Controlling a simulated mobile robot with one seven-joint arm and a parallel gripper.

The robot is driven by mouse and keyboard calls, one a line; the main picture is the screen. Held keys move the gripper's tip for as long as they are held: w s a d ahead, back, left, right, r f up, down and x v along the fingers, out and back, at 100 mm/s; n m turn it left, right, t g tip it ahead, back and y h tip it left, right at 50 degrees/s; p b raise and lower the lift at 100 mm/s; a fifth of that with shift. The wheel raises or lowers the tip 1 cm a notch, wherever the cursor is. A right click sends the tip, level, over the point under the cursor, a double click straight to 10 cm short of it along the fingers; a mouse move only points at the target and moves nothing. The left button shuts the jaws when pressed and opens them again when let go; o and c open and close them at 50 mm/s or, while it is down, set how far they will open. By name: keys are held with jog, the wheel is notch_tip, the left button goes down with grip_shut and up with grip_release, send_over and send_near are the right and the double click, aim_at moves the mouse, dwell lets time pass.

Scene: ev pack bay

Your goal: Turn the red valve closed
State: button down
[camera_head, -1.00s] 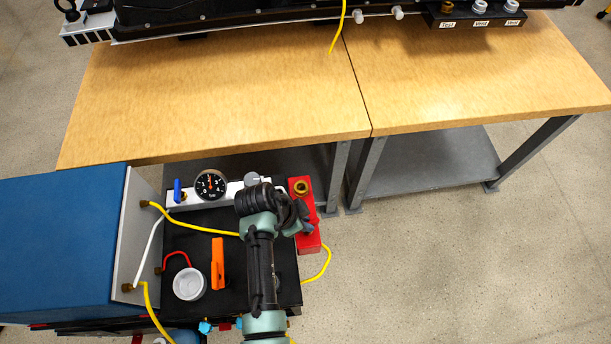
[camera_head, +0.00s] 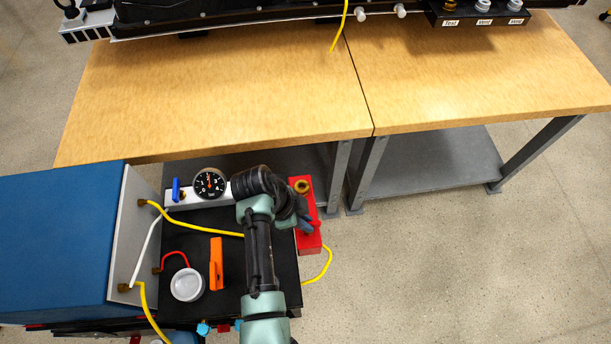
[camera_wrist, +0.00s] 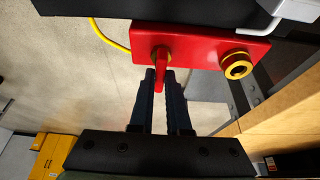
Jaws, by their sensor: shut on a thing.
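The red valve handle (camera_wrist: 160,69) is a narrow red lever on a red block (camera_wrist: 195,42) in the wrist view. The lever points down in that view, toward my gripper (camera_wrist: 162,78). My gripper's dark fingers are shut on the lever's end, one on each side. In the head view the red block (camera_head: 304,186) stands at the right edge of the black cart top. A brass port (camera_wrist: 236,66) sits on the same block.
A pressure gauge (camera_head: 209,184) and a blue lever (camera_head: 177,189) sit on a white manifold left of my arm. An orange clip (camera_head: 216,264) and a white cup (camera_head: 187,285) are on the cart. A yellow hose (camera_head: 325,268) runs from the block. A wooden bench (camera_head: 220,100) stands behind.

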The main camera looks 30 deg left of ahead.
jog(key=c, duration=0.9)
grip_release()
jog(key=v, duration=1.3)
jog(key=shift+a, duration=0.1)
jog(key=shift+f, duration=0.1)
